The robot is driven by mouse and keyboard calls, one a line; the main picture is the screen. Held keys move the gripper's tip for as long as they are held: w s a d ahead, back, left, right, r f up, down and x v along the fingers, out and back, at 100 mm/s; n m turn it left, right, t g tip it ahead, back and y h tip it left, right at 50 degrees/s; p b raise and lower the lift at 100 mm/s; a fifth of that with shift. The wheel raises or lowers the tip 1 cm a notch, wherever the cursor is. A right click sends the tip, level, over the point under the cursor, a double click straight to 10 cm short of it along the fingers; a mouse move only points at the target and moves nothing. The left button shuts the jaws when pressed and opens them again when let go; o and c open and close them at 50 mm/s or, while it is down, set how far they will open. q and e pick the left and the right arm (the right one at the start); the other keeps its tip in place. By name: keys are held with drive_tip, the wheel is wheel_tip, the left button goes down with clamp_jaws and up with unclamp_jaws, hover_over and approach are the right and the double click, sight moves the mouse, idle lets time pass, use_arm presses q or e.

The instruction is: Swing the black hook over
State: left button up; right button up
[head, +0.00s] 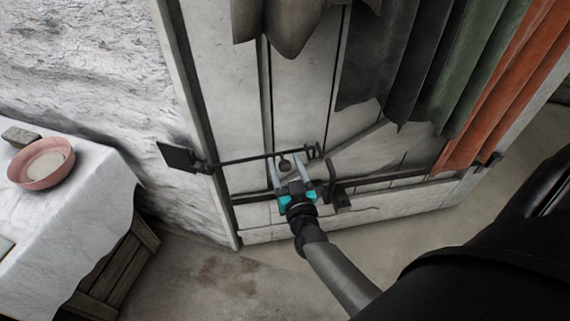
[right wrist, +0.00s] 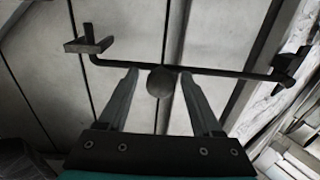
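The black hook (head: 245,158) is a long thin rod on a pale plank door. It runs from a dark plate (head: 180,157) at the left to a bent end near a dark bracket (head: 341,197). A round dark knob (head: 285,165) sits at the rod. My right gripper (head: 288,162) is open, with its fingers apart around the knob. The right wrist view shows the knob (right wrist: 160,82) between the fingers, with a gap on each side, and the rod (right wrist: 215,72) crossing just beyond. The bracket (right wrist: 88,45) is at upper left there. My left gripper is not in view.
Grey, green and orange cloths (head: 478,75) hang over the door's upper right. A table with a white cloth (head: 85,190) stands at the left, bearing a pink bowl (head: 38,172). A wooden crate (head: 112,268) is beneath it. The floor (head: 215,285) before the door is clear.

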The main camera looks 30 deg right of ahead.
clamp_jaws()
idle(0.3)
idle(0.9)
